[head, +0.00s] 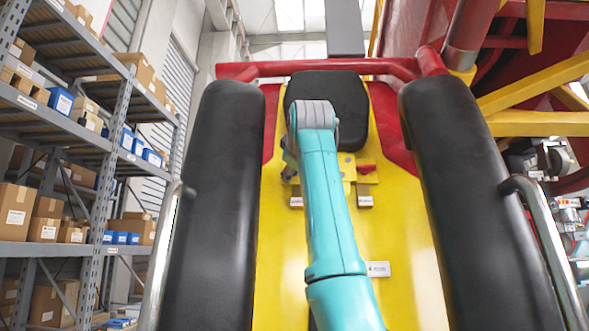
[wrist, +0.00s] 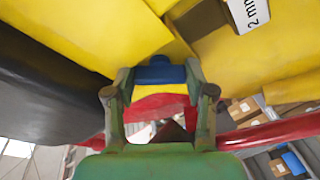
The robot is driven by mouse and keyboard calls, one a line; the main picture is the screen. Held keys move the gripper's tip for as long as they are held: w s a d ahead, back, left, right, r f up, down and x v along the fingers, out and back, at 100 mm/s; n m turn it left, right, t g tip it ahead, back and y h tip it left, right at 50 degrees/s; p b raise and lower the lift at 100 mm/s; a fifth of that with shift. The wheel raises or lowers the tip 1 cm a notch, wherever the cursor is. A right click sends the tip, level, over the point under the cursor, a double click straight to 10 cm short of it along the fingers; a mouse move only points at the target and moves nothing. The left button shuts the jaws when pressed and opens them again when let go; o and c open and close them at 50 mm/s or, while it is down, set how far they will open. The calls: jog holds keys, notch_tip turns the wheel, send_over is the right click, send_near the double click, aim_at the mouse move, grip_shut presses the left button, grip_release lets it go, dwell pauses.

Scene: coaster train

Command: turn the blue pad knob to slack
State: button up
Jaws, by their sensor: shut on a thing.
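In the wrist view, my gripper (wrist: 159,80) has its two fingers on either side of the blue knob (wrist: 160,72) and is shut on it. The knob sits against the yellow surface, and its markings and turn angle cannot be read. In the head view, my teal arm reaches up over the yellow seat back and hides the blue knob and most of my gripper. A small red part (head: 366,169) shows on a yellow bracket just right of my arm.
Thick black side pads (head: 215,200) (head: 455,150) flank the yellow panel (head: 400,240). A black headrest (head: 345,95) and a red bar (head: 300,67) are above. A white label (wrist: 250,13) reading "2 mm" is near my gripper. Shelving (head: 60,120) stands left.

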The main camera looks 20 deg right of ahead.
jog(key=shift+n+y, duration=0.3)
jog(key=shift+n, duration=1.5)
jog(key=shift+g, duration=0.3)
jog(key=o, duration=0.9)
jog(key=s, duration=0.4)
jog(key=s+r, duration=0.1)
jog(key=s, duration=0.3)
jog(key=s+a+r, duration=0.1)
jog(key=s, duration=0.2)
jog(key=shift+s, duration=0.4)
jog(key=shift+a, duration=0.1)
